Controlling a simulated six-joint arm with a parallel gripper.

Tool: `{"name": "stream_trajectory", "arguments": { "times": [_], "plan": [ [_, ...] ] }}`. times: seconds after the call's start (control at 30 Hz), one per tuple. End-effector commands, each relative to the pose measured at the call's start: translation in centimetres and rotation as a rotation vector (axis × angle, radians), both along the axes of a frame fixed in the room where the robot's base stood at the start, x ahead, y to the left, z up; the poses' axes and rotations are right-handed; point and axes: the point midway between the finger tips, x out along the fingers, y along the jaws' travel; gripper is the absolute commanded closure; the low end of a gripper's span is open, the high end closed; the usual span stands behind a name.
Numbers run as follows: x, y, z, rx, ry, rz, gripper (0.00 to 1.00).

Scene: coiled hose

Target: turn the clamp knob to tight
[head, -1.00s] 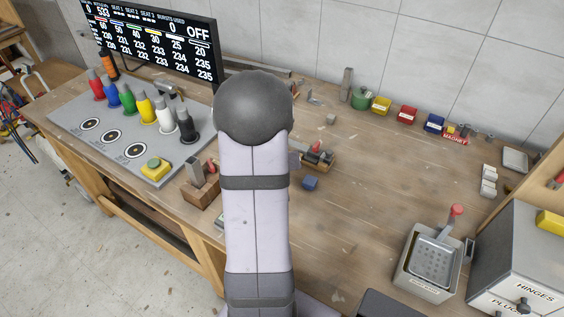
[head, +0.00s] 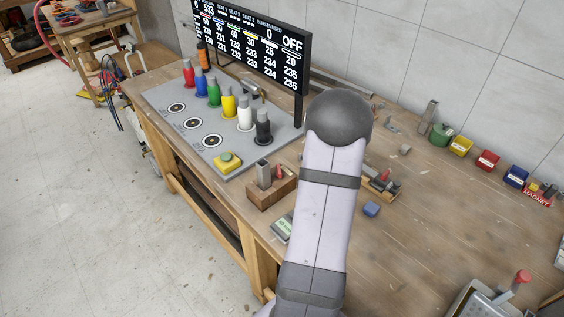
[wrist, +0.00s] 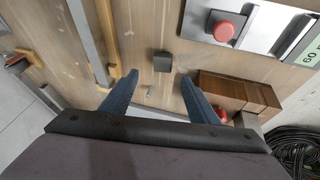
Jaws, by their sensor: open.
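My gripper (wrist: 160,75) shows in the wrist view as two blue fingers set wide apart with nothing held between them. A small dark block (wrist: 163,62) lies on the wooden surface beyond the gap between the fingertips. In the head view my own arm hides the gripper. I cannot pick out the clamp knob for certain in either view. A red round knob or button (wrist: 223,31) on a grey plate is at the top right of the wrist view, apart from the fingers. A wooden block (wrist: 240,92) lies beside the right finger.
The workbench (head: 450,240) is open at front right. A grey board (head: 165,125) with several coloured bottles and a yellow button box (head: 228,163) is at left, before a display screen (head: 255,45). Black coiled hose (wrist: 300,148) shows in the wrist view.

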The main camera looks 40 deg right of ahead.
Motion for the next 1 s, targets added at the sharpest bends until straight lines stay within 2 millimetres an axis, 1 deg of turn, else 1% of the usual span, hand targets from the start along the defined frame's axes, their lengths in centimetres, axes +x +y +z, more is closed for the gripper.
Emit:
{"name": "stream_trajectory", "arguments": {
  "times": [0.03,0.2,0.3,0.4,0.5,0.6,0.73,0.87,1.0],
  "plan": [
    [1.1,0.3,0.8,0.017,0.017,0.098,0.45],
    [3.3,2.4,2.9,0.081,0.063,0.443,0.45],
    [4.2,3.8,4.5,0.117,0.078,0.645,0.45],
    [4.5,5.0,6.0,0.146,0.081,0.823,0.45],
    [4.6,6.0,7.1,0.169,0.08,0.956,0.45],
    [4.5,6.6,7.9,0.183,0.077,1.04,0.45],
    [4.4,7.0,8.3,0.191,0.074,1.085,0.45],
    [4.4,7.1,8.2,0.193,0.074,1.09,0.45],
    [4.6,7.4,7.6,0.196,0.074,1.089,0.45]
  ]
}}
